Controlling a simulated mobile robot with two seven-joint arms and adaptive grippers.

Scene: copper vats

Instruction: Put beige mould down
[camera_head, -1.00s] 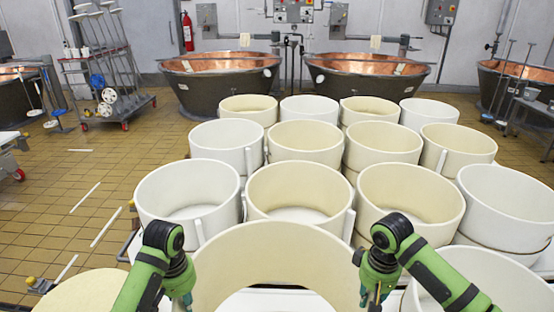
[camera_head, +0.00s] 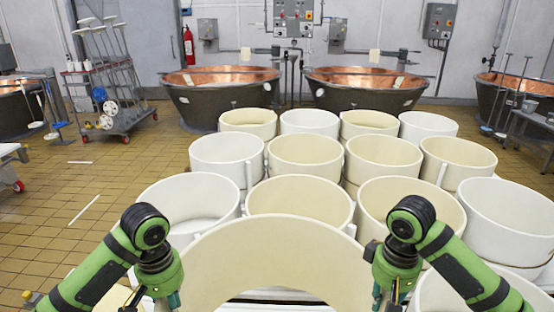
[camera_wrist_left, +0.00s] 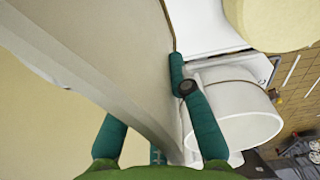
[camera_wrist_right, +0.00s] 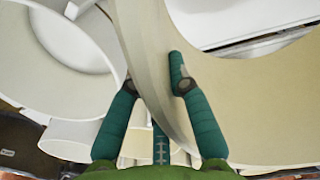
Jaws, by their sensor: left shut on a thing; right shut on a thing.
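The beige mould (camera_head: 278,245) is a big open ring, held between my two arms at the bottom centre of the head view. Its lower part is cut off by the picture edge. My left gripper (camera_head: 172,299) is at its left side; in the left wrist view the fingers (camera_wrist_left: 150,112) are shut across the mould wall (camera_wrist_left: 125,75). My right gripper (camera_head: 380,298) is at its right side; in the right wrist view the fingers (camera_wrist_right: 152,90) straddle the wall (camera_wrist_right: 148,50). What lies directly under the mould is hidden.
Several white and beige moulds stand close together in rows ahead, including a white one (camera_head: 188,200), a beige one (camera_head: 300,205) and another white one (camera_head: 505,215). Copper vats (camera_head: 220,95) stand behind. A wheeled rack (camera_head: 105,100) is back left. Tiled floor (camera_head: 60,210) is open at left.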

